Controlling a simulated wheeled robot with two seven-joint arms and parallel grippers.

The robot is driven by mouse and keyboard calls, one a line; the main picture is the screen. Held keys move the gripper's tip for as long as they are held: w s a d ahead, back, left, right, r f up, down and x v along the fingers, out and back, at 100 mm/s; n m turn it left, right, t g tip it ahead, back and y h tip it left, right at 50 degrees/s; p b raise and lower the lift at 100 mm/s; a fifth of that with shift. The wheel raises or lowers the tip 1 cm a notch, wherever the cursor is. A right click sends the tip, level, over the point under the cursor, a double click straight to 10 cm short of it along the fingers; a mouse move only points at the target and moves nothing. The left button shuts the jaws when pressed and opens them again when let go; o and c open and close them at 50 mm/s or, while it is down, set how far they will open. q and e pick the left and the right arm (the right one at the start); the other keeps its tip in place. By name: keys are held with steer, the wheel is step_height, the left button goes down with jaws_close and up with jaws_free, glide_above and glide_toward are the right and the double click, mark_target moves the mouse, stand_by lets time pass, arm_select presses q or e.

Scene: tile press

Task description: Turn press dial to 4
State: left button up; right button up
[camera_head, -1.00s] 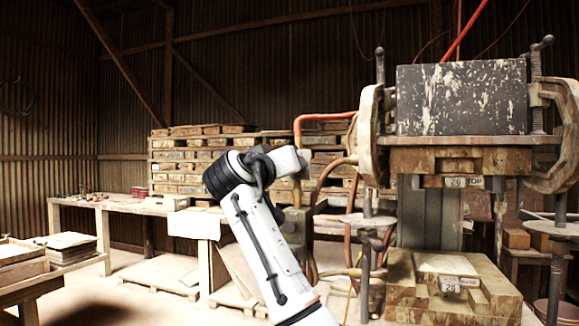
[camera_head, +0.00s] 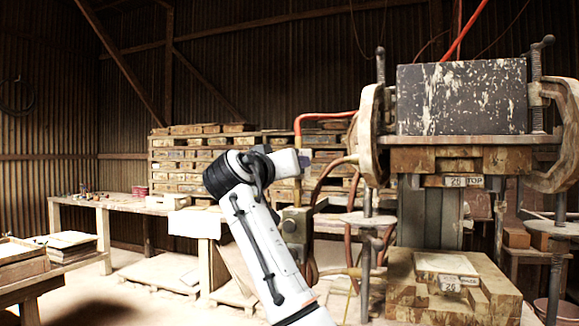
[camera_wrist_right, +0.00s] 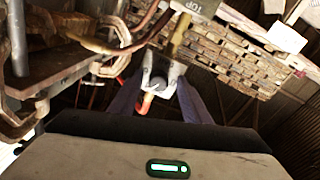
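My right arm reaches up in the head view, and its gripper (camera_head: 303,159) is at the top of the post beside the press (camera_head: 462,98). The dial is hidden behind the gripper there. In the right wrist view a pale grey fitting, which I take to be the press dial (camera_wrist_right: 163,72), sits between the two purplish fingertips of my right gripper (camera_wrist_right: 162,82). The fingers appear closed on its two sides. No number on the dial can be read. My left gripper is not in view.
An orange hose (camera_head: 325,116) runs from the post top towards the press. The post carries a grey control box (camera_head: 297,226). The press clamps and round side plates (camera_head: 367,219) stand close on the right. Stacked wood (camera_head: 205,157) and a workbench (camera_head: 120,203) are behind.

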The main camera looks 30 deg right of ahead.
steer(key=shift+r, duration=0.1)
steer(key=b+v, duration=0.2)
steer(key=v, duration=0.8)
steer(key=shift+b, duration=0.35)
steer(key=shift+a, duration=0.15)
